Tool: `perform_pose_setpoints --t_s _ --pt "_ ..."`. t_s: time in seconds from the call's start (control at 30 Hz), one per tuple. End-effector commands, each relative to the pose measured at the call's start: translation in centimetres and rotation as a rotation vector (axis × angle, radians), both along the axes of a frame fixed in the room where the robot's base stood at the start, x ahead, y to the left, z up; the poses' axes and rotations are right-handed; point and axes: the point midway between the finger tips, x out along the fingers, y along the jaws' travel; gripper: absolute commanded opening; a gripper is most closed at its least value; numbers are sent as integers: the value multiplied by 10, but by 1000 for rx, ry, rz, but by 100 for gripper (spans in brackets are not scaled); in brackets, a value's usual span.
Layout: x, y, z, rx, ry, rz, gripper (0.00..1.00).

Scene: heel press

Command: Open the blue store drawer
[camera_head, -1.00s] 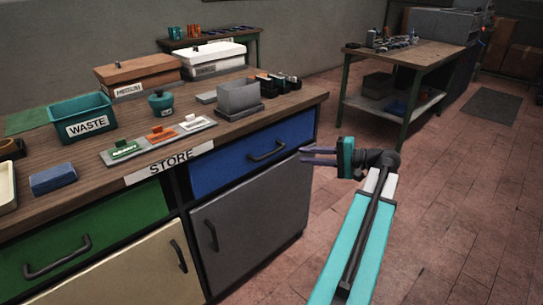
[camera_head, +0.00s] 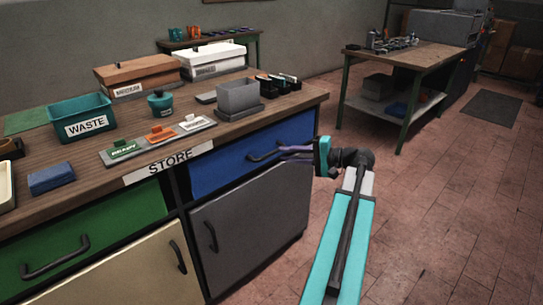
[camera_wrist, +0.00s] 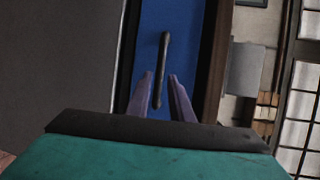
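The blue store drawer (camera_head: 230,169) is closed under the right part of the store bench top. It also shows in the wrist view (camera_wrist: 180,40). Its dark bar handle (camera_head: 266,152) runs across the drawer front; in the wrist view the handle (camera_wrist: 163,65) stands upright in the picture. My gripper (camera_head: 284,153) is at the right end of the handle. In the wrist view its two purple fingers (camera_wrist: 163,88) are apart, with the near end of the handle between or just beyond their tips. I cannot tell whether they touch it.
A green drawer (camera_head: 80,240) is at the left, and a grey cabinet door (camera_head: 255,225) is below the blue drawer. The wooden bench top (camera_head: 60,205) holds a teal waste bin (camera_head: 80,120) and other items. Free brick floor (camera_head: 430,220) lies to the right.

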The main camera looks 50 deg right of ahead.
Motion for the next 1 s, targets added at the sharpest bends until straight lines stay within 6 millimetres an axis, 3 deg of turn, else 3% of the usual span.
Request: perform_pose_setpoints --t_s 0.43,0.9,1.0 --pt "50 17 -11 1 0 0 20" --pt "58 19 -12 1 0 -2 20" --pt "58 19 -12 1 0 -2 5"
